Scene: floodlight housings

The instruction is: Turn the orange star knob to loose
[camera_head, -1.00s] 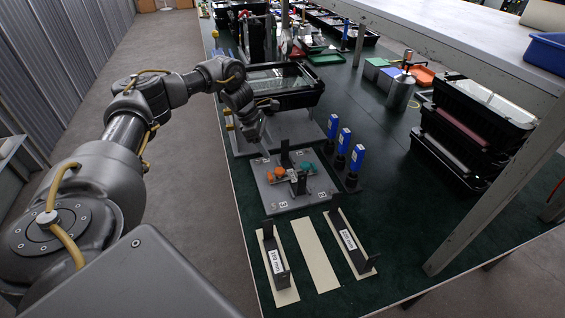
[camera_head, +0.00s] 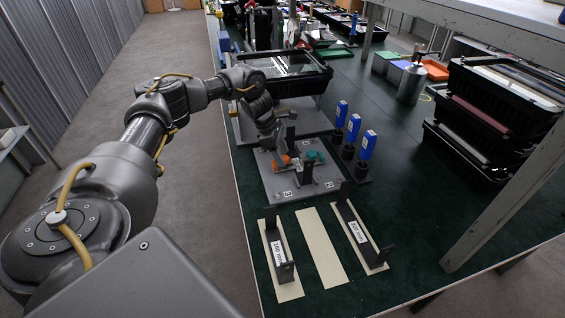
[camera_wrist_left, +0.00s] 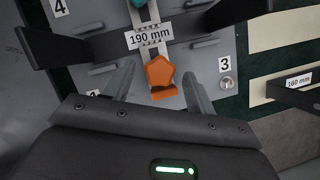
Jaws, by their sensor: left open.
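The orange star knob (camera_wrist_left: 160,72) sits on the grey fixture plate (camera_head: 280,188), just below a label reading 190 mm in the left wrist view. In the head view the orange knob (camera_head: 286,160) is partly hidden by my left gripper (camera_head: 277,150). In the left wrist view my left gripper (camera_wrist_left: 158,88) is open, one finger on each side of the knob with gaps visible. Whether the fingers touch it cannot be told. A teal knob (camera_head: 313,156) stands on the same plate to the right. My right gripper is not in view.
Dark upright brackets (camera_head: 305,172) rise from the plate close to the knobs. Several blue-topped tools (camera_head: 367,145) stand to the right. Two labelled gauges (camera_head: 279,250) lie on pale strips in front. A black bin (camera_head: 300,85) is behind.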

